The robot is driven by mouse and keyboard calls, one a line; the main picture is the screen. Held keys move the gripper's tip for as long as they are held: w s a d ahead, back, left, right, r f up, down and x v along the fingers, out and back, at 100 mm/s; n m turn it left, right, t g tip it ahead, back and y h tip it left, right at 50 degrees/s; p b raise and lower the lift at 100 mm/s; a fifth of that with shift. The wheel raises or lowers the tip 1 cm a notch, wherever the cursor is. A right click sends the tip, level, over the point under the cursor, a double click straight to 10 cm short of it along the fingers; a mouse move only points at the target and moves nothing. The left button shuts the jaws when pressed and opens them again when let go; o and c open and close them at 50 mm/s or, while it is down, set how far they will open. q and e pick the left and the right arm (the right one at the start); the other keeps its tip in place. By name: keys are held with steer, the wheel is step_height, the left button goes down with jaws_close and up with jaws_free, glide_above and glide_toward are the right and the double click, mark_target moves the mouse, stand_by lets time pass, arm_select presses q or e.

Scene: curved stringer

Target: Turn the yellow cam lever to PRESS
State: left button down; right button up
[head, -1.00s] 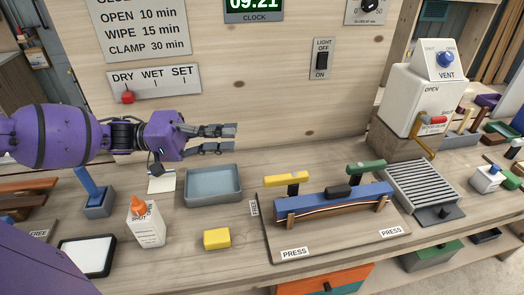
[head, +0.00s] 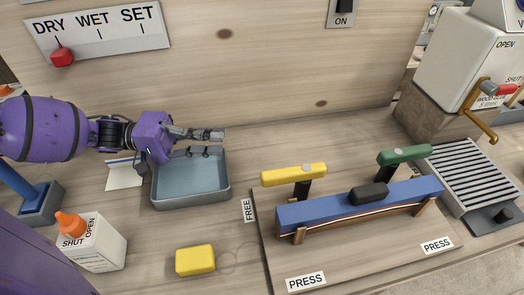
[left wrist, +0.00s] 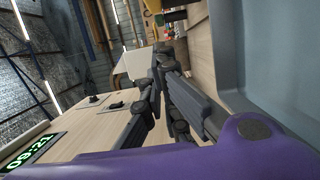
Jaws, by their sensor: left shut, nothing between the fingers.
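The yellow cam lever (head: 294,173) stands at the left end of the blue clamp bar on the wooden press board. Its handle lies roughly level, pointing left toward the FREE label (head: 249,210). A PRESS label (head: 306,282) is on the board's front left edge. The green cam lever (head: 404,155) is at the right end of the blue bar (head: 322,206). My left gripper (head: 222,134) is shut and empty above the blue-grey tray, left of the yellow lever and apart from it. Its fingers also show in the left wrist view (left wrist: 160,60). My right gripper is not in view.
The blue-grey tray (head: 155,195) sits below my left gripper. A yellow block (head: 195,260) and a white bottle with an orange cap (head: 92,245) stand at the front left. A second PRESS label (head: 437,246) is at the right. A slatted rack (head: 470,180) lies further right.

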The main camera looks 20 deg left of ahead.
arm_select(q)
steer(key=x, duration=1.1)
steer(key=s+p, duration=0.2)
steer(key=s+d+n+t+p, duration=0.1)
steer(key=s+p, duration=0.1)
steer(key=s, duration=0.1)
steer(key=s+t+y+p, duration=0.1)
steer(key=s+p, duration=0.1)
steer(key=p, duration=0.1)
steer(key=shift+s+d+n, duration=0.25)
steer(key=shift+d+n, duration=0.05)
steer(key=shift+d, duration=0.1)
steer(key=v, duration=1.2)
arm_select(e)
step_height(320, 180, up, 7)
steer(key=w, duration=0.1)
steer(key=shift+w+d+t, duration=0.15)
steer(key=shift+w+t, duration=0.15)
